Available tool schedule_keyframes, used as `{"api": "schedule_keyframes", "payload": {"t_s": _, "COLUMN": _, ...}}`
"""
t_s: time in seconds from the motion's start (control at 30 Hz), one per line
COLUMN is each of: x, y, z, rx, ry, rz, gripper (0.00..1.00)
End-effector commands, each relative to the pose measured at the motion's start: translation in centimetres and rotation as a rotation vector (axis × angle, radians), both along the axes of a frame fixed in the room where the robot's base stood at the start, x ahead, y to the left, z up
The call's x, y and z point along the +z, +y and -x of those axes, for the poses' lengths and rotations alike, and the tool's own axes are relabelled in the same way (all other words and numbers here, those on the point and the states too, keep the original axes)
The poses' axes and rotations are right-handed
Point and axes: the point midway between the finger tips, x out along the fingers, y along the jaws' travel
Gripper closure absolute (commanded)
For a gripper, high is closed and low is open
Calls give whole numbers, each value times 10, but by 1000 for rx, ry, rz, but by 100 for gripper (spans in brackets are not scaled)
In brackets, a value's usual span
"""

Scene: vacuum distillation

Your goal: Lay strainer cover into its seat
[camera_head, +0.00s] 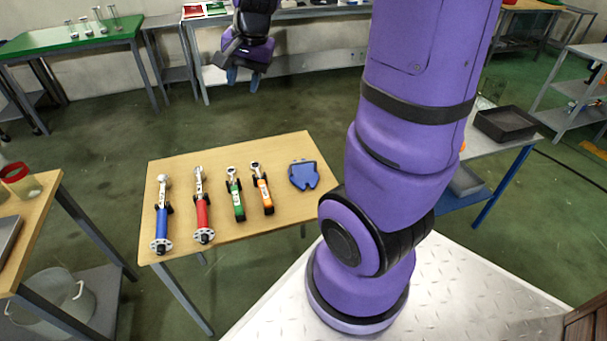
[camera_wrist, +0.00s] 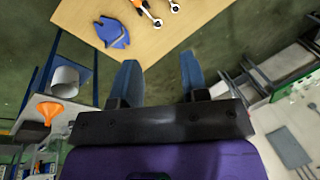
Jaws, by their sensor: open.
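My gripper (camera_head: 243,78) hangs empty in the air beyond the wooden table in the head view, its two blue fingers apart.
The wooden table (camera_head: 270,146) bears blue (camera_head: 162,222), red (camera_head: 202,213), green (camera_head: 236,200) and orange (camera_head: 263,190) handled tools. An orange funnel (camera_wrist: 48,111) stands near a white cylinder (camera_wrist: 66,80). A dark tray (camera_head: 506,124) sits on the right bench. Floor beyond the table is clear.

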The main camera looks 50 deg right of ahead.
Motion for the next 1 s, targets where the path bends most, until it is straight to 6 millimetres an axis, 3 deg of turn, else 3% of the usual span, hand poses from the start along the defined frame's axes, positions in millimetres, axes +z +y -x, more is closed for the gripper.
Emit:
{"api": "schedule_keyframes", "payload": {"t_s": 0.2, "x": -65, "y": -52, "z": -29, "rx": -302, "ry": 83, "rz": -68, "gripper": 59}}
{"api": "schedule_keyframes", "payload": {"t_s": 0.4, "x": -131, "y": -102, "z": -39, "rx": -581, "ry": 151, "rz": -104, "gripper": 59}}
{"api": "schedule_keyframes", "payload": {"t_s": 0.7, "x": -236, "y": -172, "z": -24, "rx": -981, "ry": 247, "rz": -111, "gripper": 59}}
{"api": "schedule_keyframes", "payload": {"t_s": 0.83, "x": -269, "y": -192, "z": -13, "rx": -1102, "ry": 273, "rz": -102, "gripper": 59}}
{"api": "schedule_keyframes", "payload": {"t_s": 1.0, "x": -292, "y": -204, "z": -4, "rx": -1184, "ry": 289, "rz": -93, "gripper": 59}}
